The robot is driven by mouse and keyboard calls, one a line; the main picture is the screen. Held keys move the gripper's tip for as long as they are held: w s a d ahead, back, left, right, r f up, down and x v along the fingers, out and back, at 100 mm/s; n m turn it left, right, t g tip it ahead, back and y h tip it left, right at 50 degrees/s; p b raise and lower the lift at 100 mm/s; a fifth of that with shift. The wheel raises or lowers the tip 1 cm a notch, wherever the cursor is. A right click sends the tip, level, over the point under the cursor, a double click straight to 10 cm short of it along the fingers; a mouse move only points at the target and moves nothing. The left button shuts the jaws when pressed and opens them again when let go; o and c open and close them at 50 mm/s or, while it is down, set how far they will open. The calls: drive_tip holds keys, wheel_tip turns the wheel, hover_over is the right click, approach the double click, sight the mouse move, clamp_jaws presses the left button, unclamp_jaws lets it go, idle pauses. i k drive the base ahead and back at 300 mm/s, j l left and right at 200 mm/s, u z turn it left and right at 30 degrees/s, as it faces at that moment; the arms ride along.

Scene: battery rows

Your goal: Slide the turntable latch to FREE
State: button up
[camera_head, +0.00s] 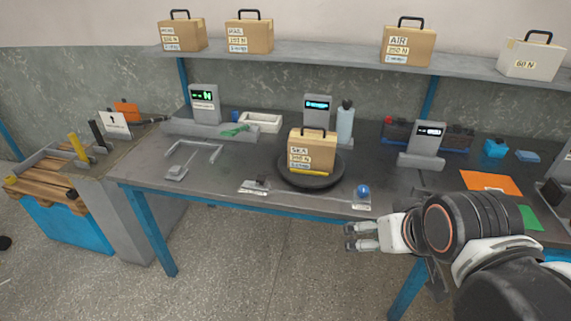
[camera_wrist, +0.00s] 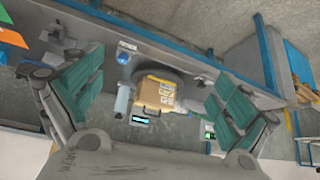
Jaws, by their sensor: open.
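The black turntable (camera_head: 322,184) sits near the table's front edge with a tan SEA case (camera_head: 312,153) standing on it. It also shows in the wrist view (camera_wrist: 184,78), beyond my fingers. Left of it is a small plate with a dark block (camera_head: 261,182). Right of it is a plate with a blue ball knob (camera_head: 362,191), also in the wrist view (camera_wrist: 123,58). I cannot read either plate's marks, nor tell which is the latch. My gripper (camera_head: 352,237) is open and empty, in front of the table edge, below and apart from the blue knob.
A blue bottle (camera_head: 345,124) and grey display units (camera_head: 317,109) stand behind the turntable. Another display unit (camera_head: 424,146) stands at the right, with an orange sheet (camera_head: 491,183) nearby. A grey bracket frame (camera_head: 196,152) lies left. Cases stand on the shelf (camera_head: 330,58) above.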

sight(261, 180)
drive_tip(key=i+u, duration=0.35)
drive_tip(key=i+l+u, duration=0.1)
drive_tip(key=i+u, duration=0.25)
drive_tip(key=i, duration=0.1)
